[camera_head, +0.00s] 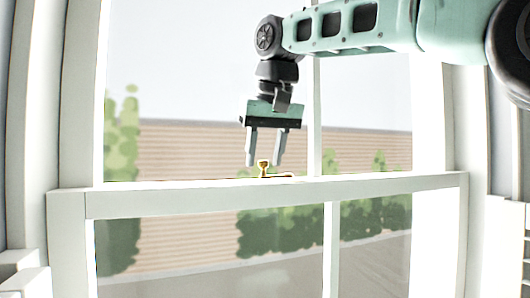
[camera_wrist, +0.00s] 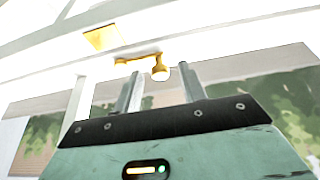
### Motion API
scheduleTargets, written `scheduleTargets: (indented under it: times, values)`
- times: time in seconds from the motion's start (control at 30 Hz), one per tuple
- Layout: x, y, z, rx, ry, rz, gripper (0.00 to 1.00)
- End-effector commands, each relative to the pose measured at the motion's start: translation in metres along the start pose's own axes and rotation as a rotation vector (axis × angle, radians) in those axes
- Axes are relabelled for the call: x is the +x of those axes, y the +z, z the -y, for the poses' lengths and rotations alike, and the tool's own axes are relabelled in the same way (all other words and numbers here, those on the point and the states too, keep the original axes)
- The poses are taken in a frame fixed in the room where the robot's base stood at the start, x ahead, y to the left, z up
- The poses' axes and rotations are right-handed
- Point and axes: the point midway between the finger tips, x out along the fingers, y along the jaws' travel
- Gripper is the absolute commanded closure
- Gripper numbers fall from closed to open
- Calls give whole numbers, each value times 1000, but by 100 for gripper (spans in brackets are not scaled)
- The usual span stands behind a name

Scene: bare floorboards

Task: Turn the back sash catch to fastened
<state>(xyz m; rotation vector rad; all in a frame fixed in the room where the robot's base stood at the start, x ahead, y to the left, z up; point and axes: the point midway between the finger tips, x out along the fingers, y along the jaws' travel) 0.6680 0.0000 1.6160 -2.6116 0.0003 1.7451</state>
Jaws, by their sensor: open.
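A small brass sash catch (camera_head: 264,168) sits on top of the white meeting rail (camera_head: 150,199) of the window. In the head view its knob stands up and a thin part reaches to the right along the rail. My gripper (camera_head: 264,164) points down over the catch, fingers apart, with the knob low between or just beside the tips; I cannot tell the depth. In the wrist view the brass catch (camera_wrist: 158,67) shows just beyond the open fingertips (camera_wrist: 147,72), and a separate brass plate (camera_wrist: 102,38) lies to its left on the white frame.
White window frame posts stand at the left (camera_head: 78,95) and right (camera_head: 480,140). A vertical glazing bar (camera_head: 314,120) rises behind my gripper to its right. Glass fills the lower sash, with shrubs and a fence outside. The rail is clear on both sides of the catch.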

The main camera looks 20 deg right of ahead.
Motion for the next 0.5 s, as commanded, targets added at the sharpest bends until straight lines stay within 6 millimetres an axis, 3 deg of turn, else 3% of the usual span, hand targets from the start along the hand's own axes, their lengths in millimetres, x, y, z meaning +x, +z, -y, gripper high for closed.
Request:
scheduleTargets:
  times: [0.07, 0.2, 0.5]
  values:
    - [0, 0, 0, 0, 0, 0, 64]
    - [0, 0, 0, 0, 0, 0, 100]
    - [-1, 1, 0, -17, -8, 0, 100]
